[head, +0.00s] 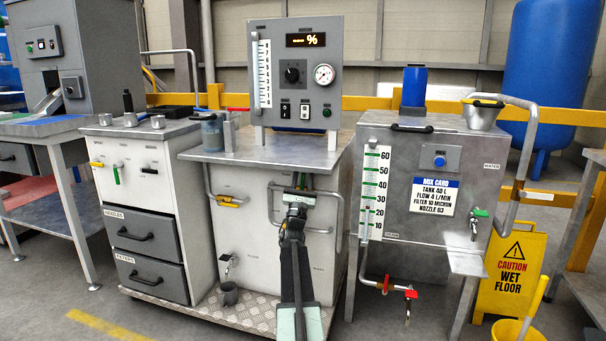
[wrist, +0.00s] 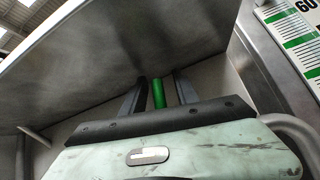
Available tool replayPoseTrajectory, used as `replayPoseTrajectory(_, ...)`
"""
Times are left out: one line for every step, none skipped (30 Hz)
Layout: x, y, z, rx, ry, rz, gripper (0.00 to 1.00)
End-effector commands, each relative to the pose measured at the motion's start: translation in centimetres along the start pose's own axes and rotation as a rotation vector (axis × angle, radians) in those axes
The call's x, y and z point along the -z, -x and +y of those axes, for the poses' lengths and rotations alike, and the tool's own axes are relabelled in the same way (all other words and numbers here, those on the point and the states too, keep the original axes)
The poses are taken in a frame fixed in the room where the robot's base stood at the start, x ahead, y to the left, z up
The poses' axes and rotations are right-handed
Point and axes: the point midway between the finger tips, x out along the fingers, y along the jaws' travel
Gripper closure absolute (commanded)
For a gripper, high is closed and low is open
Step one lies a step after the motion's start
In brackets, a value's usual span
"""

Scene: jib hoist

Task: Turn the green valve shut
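A green valve handle (wrist: 159,94) stands upright in the wrist view, below the slanted underside of the table top. My gripper (wrist: 160,84) is open, with one dark finger on each side of the handle. A small gap shows between the handle and each finger. In the head view my gripper (head: 299,187) is raised at the front of the middle bench, just under its top edge. My gripper and arm hide most of the valve there. Other green handles show on the left cabinet (head: 116,174) and on the water tank (head: 480,213).
The bench top (head: 270,150) overhangs close above my gripper. A scaled tank (head: 410,250) stands to the right, with a red-handled tap (head: 410,294). A caution sign (head: 507,270) stands at the far right.

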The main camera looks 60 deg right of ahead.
Motion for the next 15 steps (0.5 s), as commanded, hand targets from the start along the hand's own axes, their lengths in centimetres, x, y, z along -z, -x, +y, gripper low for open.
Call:
replayPoseTrajectory(0.0, 0.0, 0.0, 0.0, 0.0, 0.0, 0.64)
replayPoseTrajectory(0.0, 0.0, 0.0, 0.0, 0.0, -0.001, 0.64)
replayPoseTrajectory(0.0, 0.1, 0.0, 0.0, 0.0, -0.001, 0.64)
replayPoseTrajectory(0.0, 0.2, 0.0, 0.0, 0.0, -0.001, 0.64)
replayPoseTrajectory(0.0, 0.3, 0.0, -0.001, 0.0, -0.001, 0.64)
replayPoseTrajectory(0.0, 0.7, 0.0, -0.001, 0.0, -0.001, 0.64)
replayPoseTrajectory(0.1, 1.0, 0.0, -0.001, -0.001, -0.001, 0.64)
replayPoseTrajectory(0.1, 1.4, 0.0, -0.001, -0.001, -0.001, 0.64)
replayPoseTrajectory(0.2, 2.1, -0.1, -0.001, -0.001, -0.001, 0.64)
replayPoseTrajectory(0.2, 2.7, -0.1, 0.0, -0.001, -0.001, 0.64)
replayPoseTrajectory(0.2, 3.3, -0.1, 0.0, -0.001, -0.001, 0.64)
replayPoseTrajectory(0.3, 4.2, -0.2, 0.0, -0.001, -0.001, 0.64)
replayPoseTrajectory(0.3, 4.8, -0.2, 0.0, -0.001, -0.001, 0.64)
replayPoseTrajectory(0.3, 5.5, -0.2, 0.0, -0.001, -0.001, 0.64)
replayPoseTrajectory(0.3, 6.3, -0.3, 0.0, -0.001, -0.001, 0.64)
